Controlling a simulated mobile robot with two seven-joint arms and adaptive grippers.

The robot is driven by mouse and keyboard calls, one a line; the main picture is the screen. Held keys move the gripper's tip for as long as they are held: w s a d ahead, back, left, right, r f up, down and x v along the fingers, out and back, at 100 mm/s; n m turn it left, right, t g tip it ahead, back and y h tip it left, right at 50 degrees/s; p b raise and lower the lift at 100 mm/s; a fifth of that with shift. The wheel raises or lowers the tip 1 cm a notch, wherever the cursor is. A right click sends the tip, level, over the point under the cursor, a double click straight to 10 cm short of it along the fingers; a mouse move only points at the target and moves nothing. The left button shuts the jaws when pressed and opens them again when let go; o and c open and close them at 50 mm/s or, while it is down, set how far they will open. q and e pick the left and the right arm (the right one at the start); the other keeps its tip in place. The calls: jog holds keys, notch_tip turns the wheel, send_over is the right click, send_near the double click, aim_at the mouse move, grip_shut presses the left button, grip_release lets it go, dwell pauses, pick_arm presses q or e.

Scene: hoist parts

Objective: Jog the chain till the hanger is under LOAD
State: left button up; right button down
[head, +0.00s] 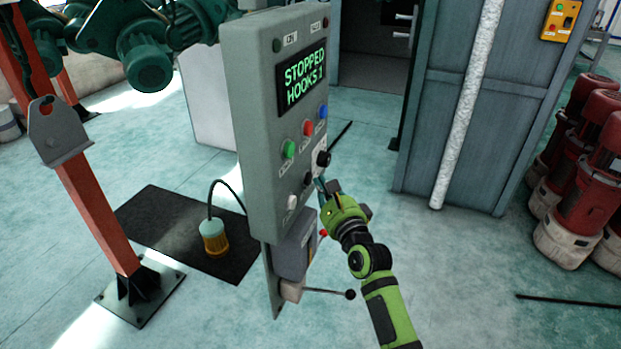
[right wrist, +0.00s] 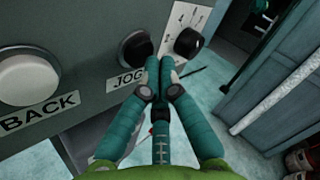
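The grey control panel (head: 262,150) stands mid-view in the head view. Its display (head: 302,76) reads STOPPED, HOOKS 1. The black JOG button (right wrist: 135,48) shows above its label in the right wrist view. It is also low on the panel in the head view (head: 308,179). My right gripper (head: 321,184) is shut and empty, its teal fingertips (right wrist: 160,62) together just right of the JOG button; I cannot tell whether they touch the panel. I see no LOAD sign, and I cannot identify the hanger or chain. My left gripper is out of view.
The white BACK button (right wrist: 28,78) is left of JOG; a black rotary knob (right wrist: 187,41) is right. Green (head: 289,149), red (head: 308,128) and blue (head: 323,112) buttons sit higher. A lever (head: 330,292) juts out below. An orange post (head: 95,200) stands left, red-and-white drums right.

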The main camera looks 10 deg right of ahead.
jog(key=shift+s+d, duration=0.25)
jog(key=shift+d, duration=0.05)
